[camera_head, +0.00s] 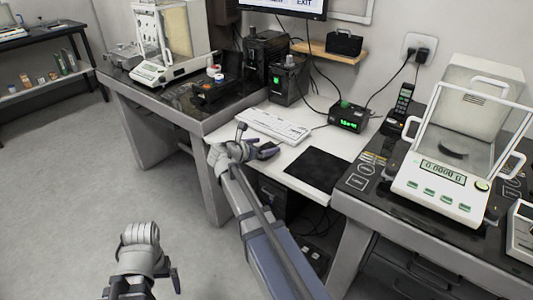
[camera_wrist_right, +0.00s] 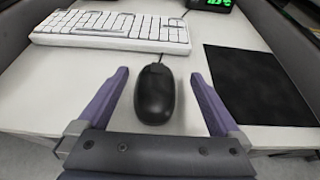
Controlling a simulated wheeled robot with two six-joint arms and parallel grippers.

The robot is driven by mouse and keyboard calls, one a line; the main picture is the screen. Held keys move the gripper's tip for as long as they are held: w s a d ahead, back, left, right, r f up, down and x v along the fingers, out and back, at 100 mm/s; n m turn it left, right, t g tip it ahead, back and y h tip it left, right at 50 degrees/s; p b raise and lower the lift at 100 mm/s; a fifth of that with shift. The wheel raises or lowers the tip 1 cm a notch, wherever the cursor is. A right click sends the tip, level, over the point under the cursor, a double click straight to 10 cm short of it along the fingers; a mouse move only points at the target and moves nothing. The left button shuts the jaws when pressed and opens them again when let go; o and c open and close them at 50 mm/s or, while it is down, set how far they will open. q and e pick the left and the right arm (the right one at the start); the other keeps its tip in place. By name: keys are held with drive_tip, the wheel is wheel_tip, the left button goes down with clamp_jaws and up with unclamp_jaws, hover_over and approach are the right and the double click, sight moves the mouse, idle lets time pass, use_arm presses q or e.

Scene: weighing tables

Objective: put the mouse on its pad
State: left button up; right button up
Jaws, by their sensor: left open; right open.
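The black mouse (camera_wrist_right: 155,95) lies on the white desk, in front of the keyboard. The black square pad (camera_head: 315,168) lies flat on the desk to the right of the mouse; it also shows in the right wrist view (camera_wrist_right: 262,85). My right gripper (camera_head: 264,152) is open at the desk's front edge. In the right wrist view its two purple fingers (camera_wrist_right: 158,100) stand on either side of the mouse, with gaps on both sides. In the head view I cannot clearly tell the mouse from the gripper. My left gripper (camera_head: 142,286) is open and empty over the floor at lower left.
The white keyboard (camera_head: 272,125) lies behind the mouse. A black box with a green display (camera_head: 347,117) stands behind the pad. A balance (camera_head: 447,175) stands on the dark table at right, another (camera_head: 165,68) on the left table. The pad is bare.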

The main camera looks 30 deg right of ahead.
sight(269, 144)
drive_tip(key=b+x, duration=0.1)
drive_tip(key=x, duration=0.3)
drive_tip(key=shift+w+a+f, duration=0.1)
drive_tip(key=shift+a, duration=0.05)
drive_tip(key=shift+c, duration=0.2)
drive_tip(key=shift+a, duration=0.1)
clamp_jaws()
wheel_tip(269, 144, up, 10)
drive_tip(key=p, duration=1)
